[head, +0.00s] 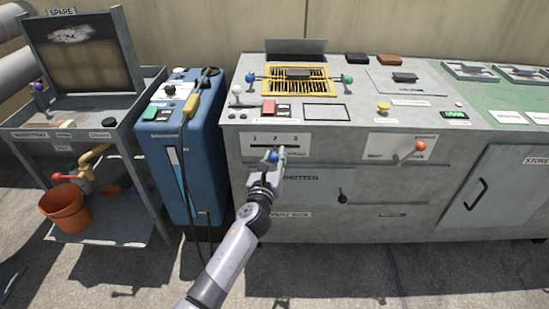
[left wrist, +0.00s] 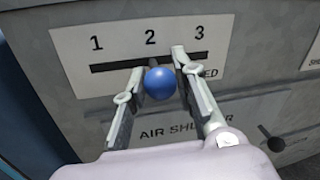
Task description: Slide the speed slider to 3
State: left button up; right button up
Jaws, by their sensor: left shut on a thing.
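The speed slider has a blue ball knob (head: 273,156) on a white plate (head: 312,143) marked 1, 2 and 3 with a dark slot below the numbers. In the left wrist view the blue knob (left wrist: 159,83) stands out below the 2, slightly to its right and left of the 3. My left gripper (head: 275,154) is shut on the knob, with one finger on each side of it. The fingers partly hide the slot and the label under its right end. My right gripper is not in view.
An air shutter panel with a dark knob (head: 342,197) lies below the slider. An orange knob (head: 421,146) is on another plate to the right. A blue cabinet (head: 180,150) with a hanging cable stands close at left. The bench top (head: 345,85) holds several small controls.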

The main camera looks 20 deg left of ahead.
pick_arm(q)
grip_shut()
jog(key=d, duration=0.1)
jog(key=w+d+b, duration=0.1)
jog(key=d, duration=0.3)
jog(key=shift+w+d, duration=0.25)
jog(key=shift+w, duration=0.05)
jog(key=shift+d, duration=0.35)
jog(key=o, duration=1)
grip_release()
jog(key=shift+w+d, duration=0.1)
jog(key=shift+d, duration=0.05)
jog(key=shift+c, duration=0.2)
jog(key=shift+o, duration=0.2)
